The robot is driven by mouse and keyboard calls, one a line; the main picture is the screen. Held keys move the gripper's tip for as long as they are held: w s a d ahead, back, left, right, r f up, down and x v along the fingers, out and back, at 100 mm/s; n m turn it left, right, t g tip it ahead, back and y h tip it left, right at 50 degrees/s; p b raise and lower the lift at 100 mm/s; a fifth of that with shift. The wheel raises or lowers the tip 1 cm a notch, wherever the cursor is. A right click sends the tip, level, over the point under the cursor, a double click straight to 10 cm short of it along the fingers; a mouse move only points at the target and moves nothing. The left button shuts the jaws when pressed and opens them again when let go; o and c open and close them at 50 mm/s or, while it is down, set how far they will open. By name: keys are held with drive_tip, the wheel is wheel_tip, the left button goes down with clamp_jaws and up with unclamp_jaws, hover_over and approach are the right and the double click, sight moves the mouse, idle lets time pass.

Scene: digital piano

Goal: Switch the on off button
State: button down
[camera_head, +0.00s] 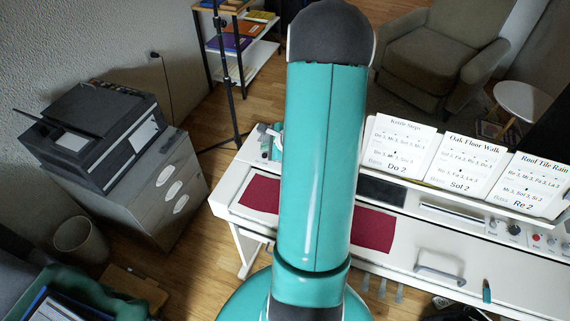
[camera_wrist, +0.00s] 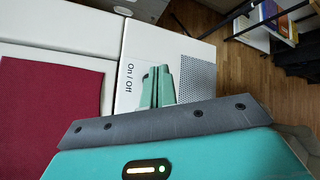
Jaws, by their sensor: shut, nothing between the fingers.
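The white digital piano (camera_head: 450,250) runs across the right half of the head view, and its left end shows in the wrist view (camera_wrist: 55,30). A printed On / Off label (camera_wrist: 129,78) is on its white end panel. My gripper (camera_wrist: 157,72) is over that panel, just right of the label, with its two teal fingers together and nothing between them.
A dark red cloth (camera_wrist: 50,115) lies left of the label, and a perforated speaker grille (camera_wrist: 195,78) is to the right. Song sheets (camera_head: 460,160) stand along the piano's back. A printer (camera_head: 95,135) on a drawer cabinet is at left, with floor between.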

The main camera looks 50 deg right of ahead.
drive_tip(key=shift+r, duration=2.5)
